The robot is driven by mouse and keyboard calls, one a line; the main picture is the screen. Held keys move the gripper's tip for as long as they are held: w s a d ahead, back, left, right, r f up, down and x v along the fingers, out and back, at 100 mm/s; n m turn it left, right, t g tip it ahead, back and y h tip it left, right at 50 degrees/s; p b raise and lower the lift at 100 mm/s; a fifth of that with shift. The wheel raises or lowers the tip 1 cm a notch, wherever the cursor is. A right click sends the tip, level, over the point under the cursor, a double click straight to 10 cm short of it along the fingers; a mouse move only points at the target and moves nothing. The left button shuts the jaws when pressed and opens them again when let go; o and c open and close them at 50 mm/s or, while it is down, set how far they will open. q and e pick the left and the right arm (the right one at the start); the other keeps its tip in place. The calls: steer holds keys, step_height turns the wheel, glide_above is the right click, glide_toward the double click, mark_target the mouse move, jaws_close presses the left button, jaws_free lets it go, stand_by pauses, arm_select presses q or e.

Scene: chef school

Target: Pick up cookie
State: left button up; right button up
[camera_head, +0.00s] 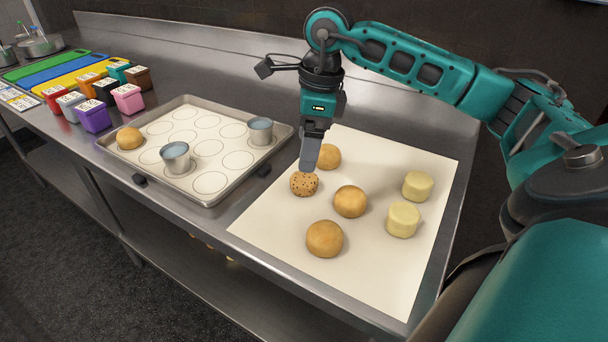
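A speckled cookie (304,185) lies on a cream paper sheet (285,225). Several plain round pieces, such as a golden one (350,201) and a pale one (403,219), lie on the same sheet. My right gripper (309,168) points down just above the far edge of the speckled cookie. Its grey finger shows edge-on, so its opening and any contact with the cookie cannot be made out. A golden ball (328,157) is just right of the finger, partly behind it. My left gripper is not in view.
A baking tray (208,200) with printed circles stands to the left, holding two metal cups (176,157) (260,131) and a golden ball (130,138). Coloured boxes (93,115) and cutting boards (50,72) are farther left.

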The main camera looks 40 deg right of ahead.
mark_target(305, 177)
step_height(305, 177, down, 2)
steer(key=shift+w+a+f, duration=0.1)
steer(key=shift+w+f, duration=0.1)
steer(key=shift+f, duration=2.7)
steer(key=c, duration=1.1)
steer(key=shift+r, duration=0.1)
steer(key=shift+c, duration=0.2)
steer(key=shift+r, duration=0.1)
